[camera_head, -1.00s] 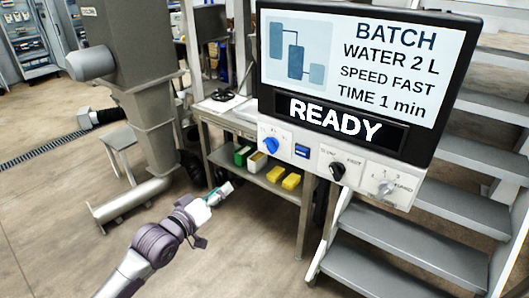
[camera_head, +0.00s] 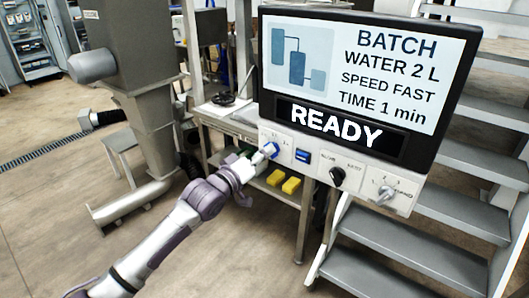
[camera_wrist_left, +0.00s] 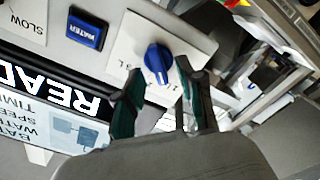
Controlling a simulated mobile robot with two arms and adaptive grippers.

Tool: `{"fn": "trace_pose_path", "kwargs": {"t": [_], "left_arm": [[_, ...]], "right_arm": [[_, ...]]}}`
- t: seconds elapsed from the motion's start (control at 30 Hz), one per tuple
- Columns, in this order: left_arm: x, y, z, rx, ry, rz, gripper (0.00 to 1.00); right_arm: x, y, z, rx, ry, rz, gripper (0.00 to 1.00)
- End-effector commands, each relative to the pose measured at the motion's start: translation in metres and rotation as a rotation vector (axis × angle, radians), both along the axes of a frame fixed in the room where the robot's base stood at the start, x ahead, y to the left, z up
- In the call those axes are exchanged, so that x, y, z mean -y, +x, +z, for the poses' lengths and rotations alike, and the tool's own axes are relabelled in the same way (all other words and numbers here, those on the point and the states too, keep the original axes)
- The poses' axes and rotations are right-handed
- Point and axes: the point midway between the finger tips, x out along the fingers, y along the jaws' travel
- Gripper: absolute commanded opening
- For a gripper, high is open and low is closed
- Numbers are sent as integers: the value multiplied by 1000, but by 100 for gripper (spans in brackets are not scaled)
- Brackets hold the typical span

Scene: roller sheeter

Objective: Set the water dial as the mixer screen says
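The mixer screen (camera_head: 360,70) reads BATCH, WATER 2 L, SPEED FAST, TIME 1 min, with READY lit below. The blue water dial (camera_head: 271,150) is at the left end of the control panel below the screen; my left gripper partly hides it there. The wrist view shows the dial (camera_wrist_left: 157,60) with a white pointer line on its knob; its exact setting is not clear. My left gripper (camera_wrist_left: 161,72) is open, its green-tipped fingers on either side of the knob's near part. I cannot tell whether they touch it. My right gripper is not in view.
Right of the dial are a blue WATER button (camera_head: 302,156), a black SLOW/FAST knob (camera_head: 337,176) and a grey time knob (camera_head: 385,194). Yellow blocks (camera_head: 290,186) lie on the shelf below. Metal stairs (camera_head: 440,210) stand at the right.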

Motion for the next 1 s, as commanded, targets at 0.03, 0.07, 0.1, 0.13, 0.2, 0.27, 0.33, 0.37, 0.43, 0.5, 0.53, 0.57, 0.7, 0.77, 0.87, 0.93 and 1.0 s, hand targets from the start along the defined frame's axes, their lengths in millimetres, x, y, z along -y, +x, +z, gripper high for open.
{"fn": "trace_pose_path", "kwargs": {"t": [0.03,0.07,0.1,0.13,0.2,0.27,0.33,0.37,0.43,0.5,0.53,0.57,0.7,0.77,0.87,0.93,1.0], "left_arm": [[3,3,1,1,0,-1,39],[4,5,1,1,0,-1,39],[5,6,0,1,0,-1,39],[6,7,0,1,0,-1,39],[6,8,0,0,0,0,39],[6,8,0,0,0,0,39],[6,8,0,0,0,0,39],[6,8,0,0,0,0,39],[6,8,0,0,0,0,37],[6,8,0,0,0,0,25],[6,8,0,0,0,0,20],[6,8,0,0,0,0,15],[6,8,0,0,0,0,0],[6,8,0,0,0,0,0],[6,8,0,1,2,0,0],[6,8,0,4,6,0,0],[6,8,0,11,15,0,0]], "right_arm": [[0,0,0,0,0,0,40],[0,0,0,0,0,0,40],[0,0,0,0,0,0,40],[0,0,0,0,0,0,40],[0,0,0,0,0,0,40],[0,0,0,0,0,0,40],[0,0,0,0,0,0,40],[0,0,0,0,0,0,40],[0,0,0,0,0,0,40],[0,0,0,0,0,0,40],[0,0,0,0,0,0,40],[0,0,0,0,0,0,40],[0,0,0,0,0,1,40],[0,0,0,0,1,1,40],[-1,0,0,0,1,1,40],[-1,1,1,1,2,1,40],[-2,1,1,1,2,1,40]]}}
